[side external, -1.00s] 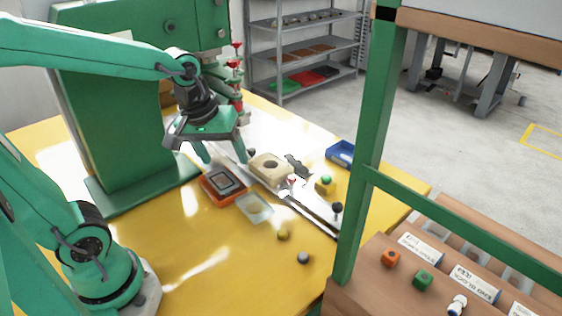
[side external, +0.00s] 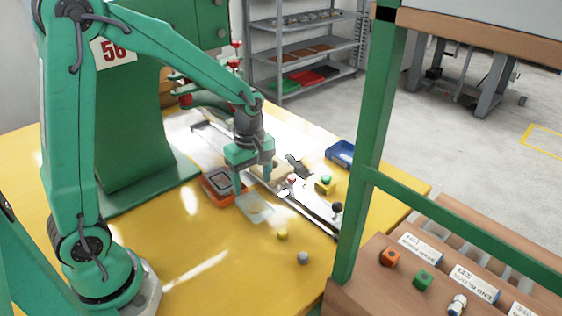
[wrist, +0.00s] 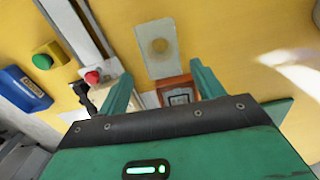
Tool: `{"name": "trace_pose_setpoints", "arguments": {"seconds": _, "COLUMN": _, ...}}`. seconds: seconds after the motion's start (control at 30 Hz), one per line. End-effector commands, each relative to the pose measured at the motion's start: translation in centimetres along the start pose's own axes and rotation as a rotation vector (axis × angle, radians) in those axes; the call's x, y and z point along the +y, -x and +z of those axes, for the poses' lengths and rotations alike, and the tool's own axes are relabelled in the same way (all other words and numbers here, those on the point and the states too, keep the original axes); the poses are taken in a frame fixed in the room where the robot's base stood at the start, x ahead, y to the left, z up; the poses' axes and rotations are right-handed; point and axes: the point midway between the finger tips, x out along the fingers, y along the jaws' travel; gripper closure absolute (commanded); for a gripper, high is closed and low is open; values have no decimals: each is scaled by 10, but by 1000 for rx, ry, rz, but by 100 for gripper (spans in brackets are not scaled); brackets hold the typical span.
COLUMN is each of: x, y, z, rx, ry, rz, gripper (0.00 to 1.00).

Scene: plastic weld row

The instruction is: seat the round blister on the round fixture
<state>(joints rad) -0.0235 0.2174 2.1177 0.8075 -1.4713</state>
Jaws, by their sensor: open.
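The round blister (side external: 255,208) is a clear, flat sheet with a round form in its middle. It lies on the yellow table; the wrist view shows it flat beyond my fingertips (wrist: 158,44). The round fixture (side external: 284,172) is a beige block on the rail, partly hidden behind my gripper. My gripper (side external: 253,184) is open and empty, pointing down just behind the blister. In the wrist view its fingers (wrist: 160,78) stand apart, short of the blister. I cannot tell its exact height above the table.
An orange fixture (side external: 210,190) with a rectangular recess stands left of my gripper. A metal rail (side external: 312,213) runs alongside. The front table is mostly clear.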

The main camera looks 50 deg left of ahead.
Motion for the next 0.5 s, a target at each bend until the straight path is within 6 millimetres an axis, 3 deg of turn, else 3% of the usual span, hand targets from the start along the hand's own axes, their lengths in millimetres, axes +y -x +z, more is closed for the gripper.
{"name": "trace_pose_setpoints", "arguments": {"seconds": 0.27, "x": 0, "y": -4, "z": 0, "rx": 0, "ry": -1, "rz": -1, "gripper": 33}}
{"name": "trace_pose_setpoints", "arguments": {"seconds": 0.5, "x": -1, "y": -20, "z": 0, "rx": 0, "ry": -2, "rz": -2, "gripper": 33}}
